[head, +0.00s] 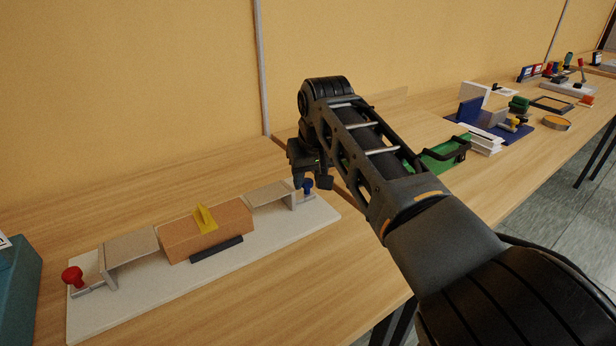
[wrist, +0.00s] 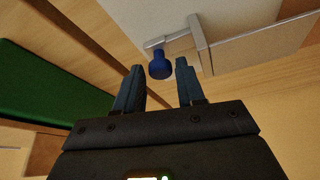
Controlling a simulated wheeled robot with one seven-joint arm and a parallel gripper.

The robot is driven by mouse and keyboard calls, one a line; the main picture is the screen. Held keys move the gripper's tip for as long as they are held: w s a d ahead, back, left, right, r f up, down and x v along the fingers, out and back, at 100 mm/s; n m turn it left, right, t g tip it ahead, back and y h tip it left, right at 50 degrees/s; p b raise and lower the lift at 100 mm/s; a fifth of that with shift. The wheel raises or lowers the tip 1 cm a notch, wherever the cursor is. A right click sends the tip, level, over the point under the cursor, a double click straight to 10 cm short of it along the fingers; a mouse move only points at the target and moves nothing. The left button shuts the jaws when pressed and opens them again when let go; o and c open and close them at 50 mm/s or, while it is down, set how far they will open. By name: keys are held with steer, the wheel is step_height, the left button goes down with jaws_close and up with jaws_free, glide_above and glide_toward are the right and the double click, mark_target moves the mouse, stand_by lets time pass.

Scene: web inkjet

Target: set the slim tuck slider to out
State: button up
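A white base board (head: 200,292) on the bench carries a mechanism with a blue knob (head: 307,186) at its right end and a red knob (head: 72,275) at its left end. Between them sit a brown block (head: 180,237) with a yellow fin (head: 205,218) and a black bar (head: 217,250). Which part is the slim tuck slider is not labelled. My gripper (head: 311,182) is at the right end, by the blue knob. In the wrist view, my gripper (wrist: 158,72) is open, and the blue knob (wrist: 160,66) appears between its fingertips; contact cannot be told.
A green tray-like object (head: 440,158) lies to the right, partly behind my arm. Beyond it are a blue board (head: 510,138) with several parts and more devices along the bench. A teal box (head: 18,290) stands at the far left. A wall runs behind the bench.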

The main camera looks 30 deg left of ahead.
steer(key=shift+o, duration=1.2)
steer(key=shift+r, duration=0.1)
steer(key=v, duration=0.7)
steer(key=shift+r, duration=0.25)
steer(key=shift+d, duration=0.15)
